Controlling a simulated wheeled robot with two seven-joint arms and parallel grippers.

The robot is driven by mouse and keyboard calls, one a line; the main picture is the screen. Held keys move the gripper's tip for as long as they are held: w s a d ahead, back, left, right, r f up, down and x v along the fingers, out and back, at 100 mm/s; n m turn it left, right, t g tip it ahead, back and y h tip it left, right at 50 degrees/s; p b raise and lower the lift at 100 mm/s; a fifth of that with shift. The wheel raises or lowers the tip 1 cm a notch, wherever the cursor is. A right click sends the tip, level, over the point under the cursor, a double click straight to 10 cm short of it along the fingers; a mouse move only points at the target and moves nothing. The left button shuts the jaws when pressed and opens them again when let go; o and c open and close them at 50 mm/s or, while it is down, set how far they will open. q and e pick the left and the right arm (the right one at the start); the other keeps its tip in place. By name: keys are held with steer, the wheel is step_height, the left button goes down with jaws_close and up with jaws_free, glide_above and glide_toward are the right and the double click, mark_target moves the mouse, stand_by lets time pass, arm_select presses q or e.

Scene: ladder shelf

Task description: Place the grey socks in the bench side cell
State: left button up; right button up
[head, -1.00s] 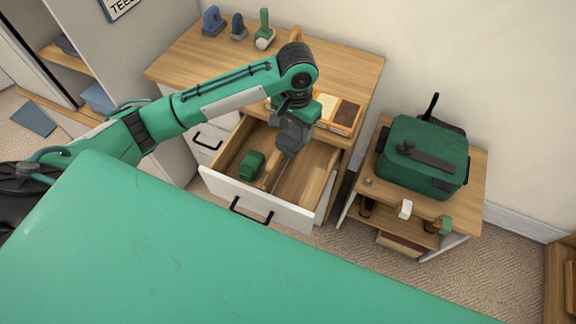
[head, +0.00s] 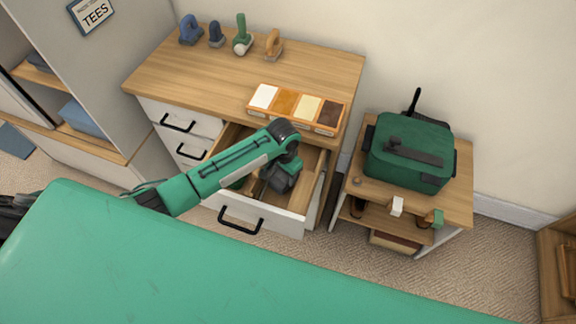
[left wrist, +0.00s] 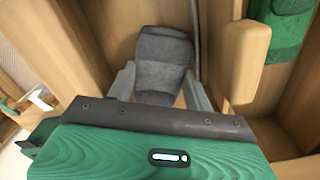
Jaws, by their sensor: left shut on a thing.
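The grey socks (left wrist: 162,52), a dark grey folded bundle, are between the fingers of my left gripper (left wrist: 162,85) in the left wrist view. My left gripper (head: 277,183) is shut on them, down inside the open wooden drawer (head: 262,217). In the head view the hand hides the socks, and I cannot tell whether they touch the drawer floor. A green bundle (left wrist: 286,40) lies in another cell and shows partly under my arm in the head view (head: 237,183). My right gripper is not in view.
A small bench (head: 455,195) with a green bag (head: 410,150) stands to the right. A green surface (head: 200,270) fills the foreground.

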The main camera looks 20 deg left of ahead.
arm_select(q)
steer(key=shift+f, duration=0.4)
steer(key=shift+w+f, duration=0.1)
steer(key=shift+w, duration=0.05)
steer(key=w, duration=0.3)
steer(key=shift+w+p, duration=0.2)
steer(key=shift+p, duration=0.2)
steer(key=shift+w+f, duration=0.15)
steer(key=shift+f, duration=0.4)
steer(key=shift+f, duration=0.15)
steer(key=o, duration=0.7)
